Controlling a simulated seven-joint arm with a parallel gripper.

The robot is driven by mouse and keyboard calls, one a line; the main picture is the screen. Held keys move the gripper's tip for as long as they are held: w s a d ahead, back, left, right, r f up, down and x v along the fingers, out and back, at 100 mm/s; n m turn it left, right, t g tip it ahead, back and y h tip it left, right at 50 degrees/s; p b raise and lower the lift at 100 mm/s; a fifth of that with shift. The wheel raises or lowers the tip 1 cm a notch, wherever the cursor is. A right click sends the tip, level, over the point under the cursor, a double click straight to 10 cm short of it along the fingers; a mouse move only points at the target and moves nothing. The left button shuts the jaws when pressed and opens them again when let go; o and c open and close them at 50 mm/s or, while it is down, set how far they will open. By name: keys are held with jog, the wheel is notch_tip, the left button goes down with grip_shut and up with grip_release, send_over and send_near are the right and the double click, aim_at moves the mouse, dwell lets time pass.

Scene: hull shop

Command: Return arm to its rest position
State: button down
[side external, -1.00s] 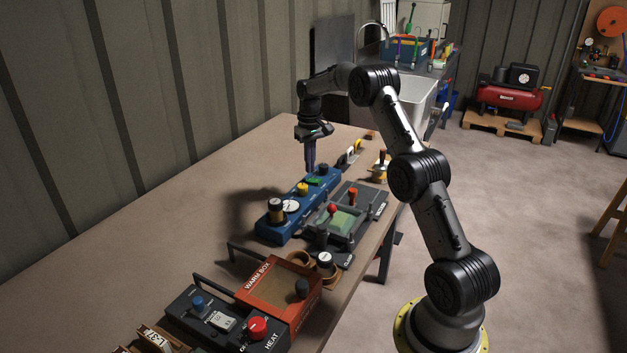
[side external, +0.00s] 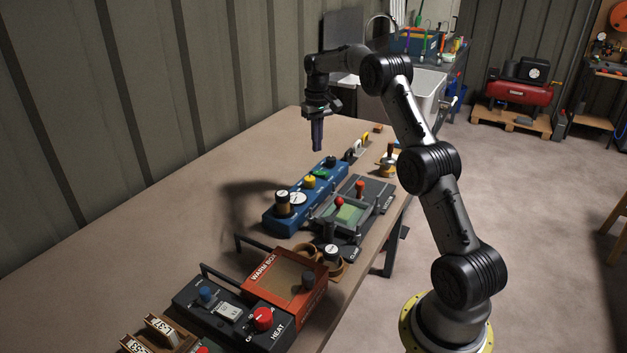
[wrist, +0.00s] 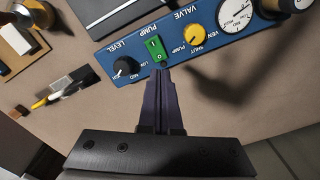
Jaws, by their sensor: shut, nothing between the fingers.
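My gripper (side external: 317,147) is shut and empty, pointing down in the air above the far end of the blue control panel (side external: 277,217). In the wrist view my closed fingers (wrist: 160,76) appear just below the panel's green pump switch (wrist: 156,50). Beside the switch are a black level knob (wrist: 124,67) and a yellow valve knob (wrist: 194,35). A gauge and a dark knob are partly cut off at the top right.
A grey clamp fixture (side external: 348,211) with red knobs stands right of the panel. The orange warm box (side external: 285,280) and black heat unit (side external: 235,312) are nearer. The table's left side (side external: 130,225) is clear.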

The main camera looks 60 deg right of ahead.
jog(key=w+a+r+n+t+h, duration=0.1)
jog(key=a+r+n+t, duration=0.1)
jog(key=a+r, duration=0.85)
jog(key=s+a+r+n+t, duration=0.1)
jog(key=s+a+r, duration=0.5)
jog(key=a, duration=0.2)
jog(key=s+a+r+n+t, duration=0.1)
jog(key=s+a+r+n, duration=0.1)
jog(key=s+a+r, duration=0.5)
jog(key=s+a+f+t, duration=0.1)
jog(key=s+a+f, duration=0.4)
jog(key=s, duration=0.4)
jog(key=s+a+f+n+y, duration=0.1)
jog(key=s+a+f, duration=0.1)
jog(key=s+f, duration=0.6)
jog(key=shift+s+a+f+t, duration=0.3)
jog(key=shift+f, duration=0.25)
